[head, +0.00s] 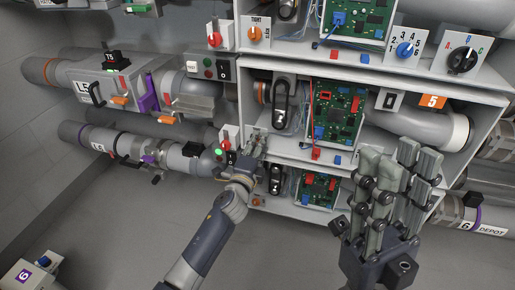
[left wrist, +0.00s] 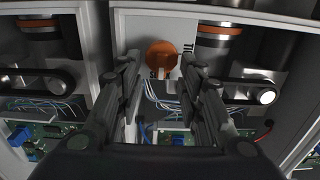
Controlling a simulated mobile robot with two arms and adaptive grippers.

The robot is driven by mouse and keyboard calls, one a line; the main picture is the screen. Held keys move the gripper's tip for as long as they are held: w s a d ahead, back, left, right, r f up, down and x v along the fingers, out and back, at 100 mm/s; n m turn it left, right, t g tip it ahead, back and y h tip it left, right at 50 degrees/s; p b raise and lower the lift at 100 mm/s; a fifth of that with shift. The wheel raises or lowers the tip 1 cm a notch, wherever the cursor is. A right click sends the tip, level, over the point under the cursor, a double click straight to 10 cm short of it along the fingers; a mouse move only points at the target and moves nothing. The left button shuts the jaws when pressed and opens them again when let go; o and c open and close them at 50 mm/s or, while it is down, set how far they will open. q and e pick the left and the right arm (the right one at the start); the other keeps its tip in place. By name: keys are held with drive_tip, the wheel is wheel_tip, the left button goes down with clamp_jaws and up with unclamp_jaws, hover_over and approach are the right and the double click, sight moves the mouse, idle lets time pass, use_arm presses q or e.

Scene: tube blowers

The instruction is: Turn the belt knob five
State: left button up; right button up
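In the left wrist view an orange round knob (left wrist: 162,54) sits on a light panel with partly hidden lettering. My left gripper (left wrist: 160,62) is open, with one finger on each side of the knob and gaps visible between. In the head view my left gripper (head: 256,148) is at the left edge of the cabinet unit marked with an orange 5 label (head: 432,101), and it hides the panel behind it. A similar orange knob (head: 255,34) with a "TIGHT" label is on the unit above. My right gripper (head: 402,170) is open and empty before the cabinet's lower right.
Black belts (head: 280,105) and green circuit boards (head: 337,112) fill the open cabinet bays. A blue numbered knob (head: 404,49) and a black lettered knob (head: 462,59) are at upper right. Pipes L5 (head: 95,80) and L6 (head: 105,140) run along the left.

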use_arm(q)
drive_tip(key=v, duration=1.2)
idle(0.3)
